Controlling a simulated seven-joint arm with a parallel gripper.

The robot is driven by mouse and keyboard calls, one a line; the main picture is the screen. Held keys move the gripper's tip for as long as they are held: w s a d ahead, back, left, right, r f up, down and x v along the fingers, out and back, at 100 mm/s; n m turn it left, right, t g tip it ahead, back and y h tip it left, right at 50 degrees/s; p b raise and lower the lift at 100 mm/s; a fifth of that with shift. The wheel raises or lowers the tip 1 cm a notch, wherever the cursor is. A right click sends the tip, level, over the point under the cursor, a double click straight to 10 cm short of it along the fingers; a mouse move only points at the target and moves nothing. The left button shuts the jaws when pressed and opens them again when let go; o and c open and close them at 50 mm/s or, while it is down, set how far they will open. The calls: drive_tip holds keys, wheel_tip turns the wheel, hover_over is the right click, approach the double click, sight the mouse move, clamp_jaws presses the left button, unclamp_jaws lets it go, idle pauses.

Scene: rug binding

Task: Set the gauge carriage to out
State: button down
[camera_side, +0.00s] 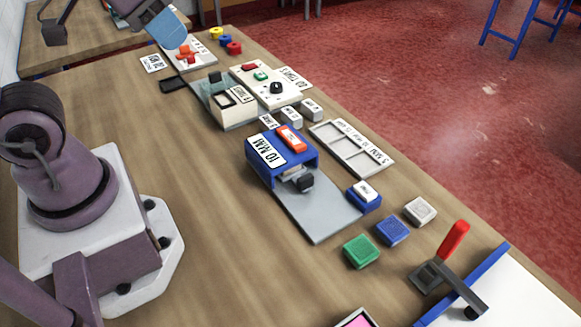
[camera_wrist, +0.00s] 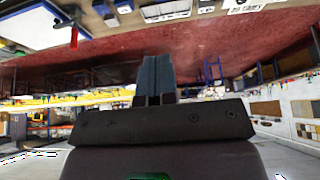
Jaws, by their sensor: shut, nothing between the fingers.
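I cannot tell for sure which thing is the gauge carriage. A blue housing (camera_side: 255,160) labelled "10 MM", with an orange piece (camera_side: 291,138) on top, stands on a grey plate (camera_side: 318,212); a dark knob (camera_side: 305,182) shows at its front. Behind it, a beige block (camera_side: 232,114) with a small label sits on a grey-green base. No "out" mark is readable. My gripper (camera_side: 172,32) is high at the top of the side view, above the far end of the table, apart from these things. In the wrist view its fingers (camera_wrist: 157,78) are together and empty.
A panel (camera_side: 262,72) with red and green buttons and a black knob lies behind. A white tray (camera_side: 352,148) is at right. Green (camera_side: 361,251), blue (camera_side: 393,230) and grey blocks are in front, near a red-handled lever (camera_side: 453,240). The table's left middle is clear.

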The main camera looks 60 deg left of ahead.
idle(0.3)
drive_tip(key=c, duration=1.4)
unclamp_jaws()
drive_tip(key=shift+f, duration=0.15)
drive_tip(key=shift+o, duration=0.2)
drive_tip(key=g, duration=0.6)
approach(306, 177)
drive_tip(key=f, duration=1)
drive_tip(key=shift+s+f, duration=0.2)
drive_tip(key=shift+f, duration=0.05)
